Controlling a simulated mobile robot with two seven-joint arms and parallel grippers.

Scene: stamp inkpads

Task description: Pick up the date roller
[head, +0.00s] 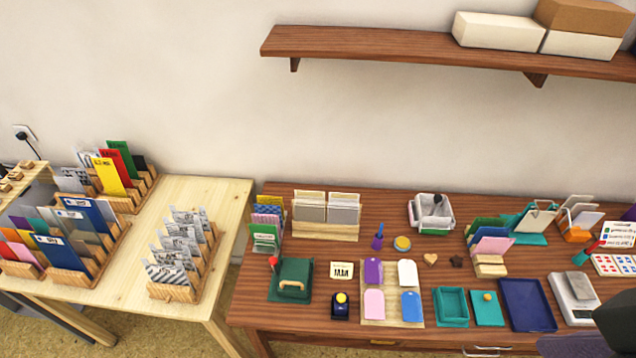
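I cannot tell for sure which item is the date roller. A small dark blue block with a yellow knob (340,305) stands upright near the front of the brown desk and is one stamp-like candidate. A purple-handled upright item (378,238) stands further back, beside a round yellow-topped tin (402,244). A green box with a wooden handle (291,281) and a red-knobbed piece is left of the dark blue block. No gripper fingers show. A dark rounded shape at the bottom right corner may be part of my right arm.
Teal trays (451,307), a navy tray (527,305) and a grey scale (574,298) are to the right. A pale table (150,235) with card racks is left. A wall shelf (400,45) hangs above.

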